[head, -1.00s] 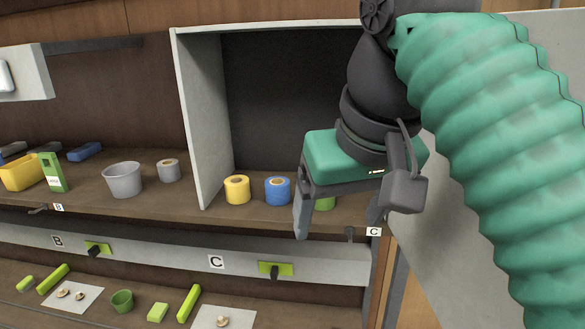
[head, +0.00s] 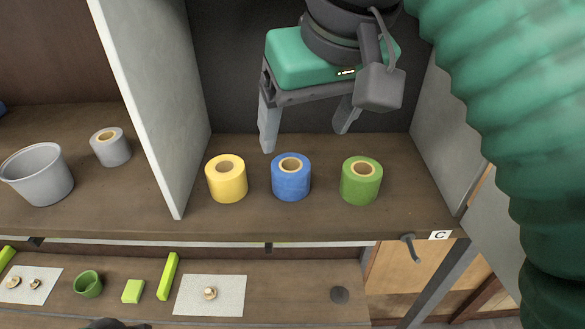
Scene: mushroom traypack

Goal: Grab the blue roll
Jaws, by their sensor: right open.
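The blue roll (head: 291,181) stands upright on the upper shelf, between a yellow roll (head: 226,182) and a green roll (head: 361,184). Its tan core faces up. My right gripper (head: 307,141) is open and empty, with its fingers pointing down. It appears above and behind the blue roll in the picture, one finger to the upper left and one to the upper right of it. The fingers do not seem to touch any roll. My left gripper is not in view.
A pale divider panel (head: 138,100) stands left of the rolls, and a pale side wall rises on the right. A grey bucket (head: 38,174) and a grey roll (head: 110,147) stand beyond the divider. A hook (head: 409,247) hangs at the shelf's front edge. The lower shelf holds several small items.

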